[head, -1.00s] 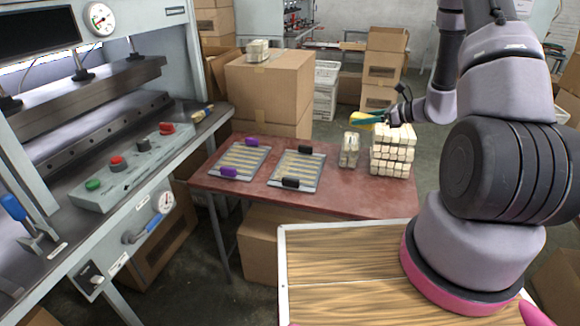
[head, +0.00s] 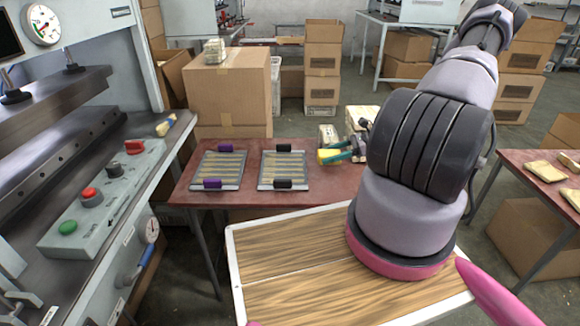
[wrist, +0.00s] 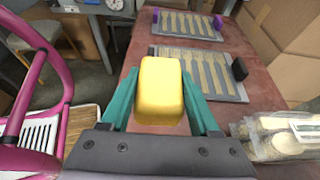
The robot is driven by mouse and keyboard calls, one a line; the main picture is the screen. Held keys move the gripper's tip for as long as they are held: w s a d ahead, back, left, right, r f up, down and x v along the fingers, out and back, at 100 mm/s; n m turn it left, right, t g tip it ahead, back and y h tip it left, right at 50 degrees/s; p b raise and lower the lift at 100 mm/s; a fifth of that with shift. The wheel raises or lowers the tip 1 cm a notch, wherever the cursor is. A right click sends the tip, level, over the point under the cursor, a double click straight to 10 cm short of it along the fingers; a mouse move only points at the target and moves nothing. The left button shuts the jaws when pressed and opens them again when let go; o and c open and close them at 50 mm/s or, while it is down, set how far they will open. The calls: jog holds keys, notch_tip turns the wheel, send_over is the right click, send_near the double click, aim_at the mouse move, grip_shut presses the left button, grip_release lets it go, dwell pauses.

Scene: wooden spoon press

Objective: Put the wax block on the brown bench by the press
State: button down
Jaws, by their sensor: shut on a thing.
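The yellow wax block (head: 327,157) is held between the teal fingers of my gripper (head: 338,155), which is shut on it. The block (wrist: 160,90) and the gripper (wrist: 160,100) fill the middle of the wrist view. The reddish-brown bench (head: 235,197) stands to the right of the press (head: 50,130). The block is over the right part of this bench; I cannot tell how high it is above the top. My arm hides part of the bench's right side.
Two trays of wooden spoons, one with purple clips (head: 219,170) and one with black clips (head: 284,170), lie on the bench's left half. A clear pack of spoons (wrist: 275,137) stands behind the block. Another red table (head: 515,165) with pale blocks is at the right.

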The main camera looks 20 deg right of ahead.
aim_at(332, 185)
jog(key=shift+d+f, duration=0.5)
jog(key=shift+d, duration=0.35)
jog(key=f, duration=0.9)
jog(key=shift+d+f, duration=0.2)
jog(key=shift+f, duration=0.2)
jog(key=shift+c, duration=0.6)
grip_release()
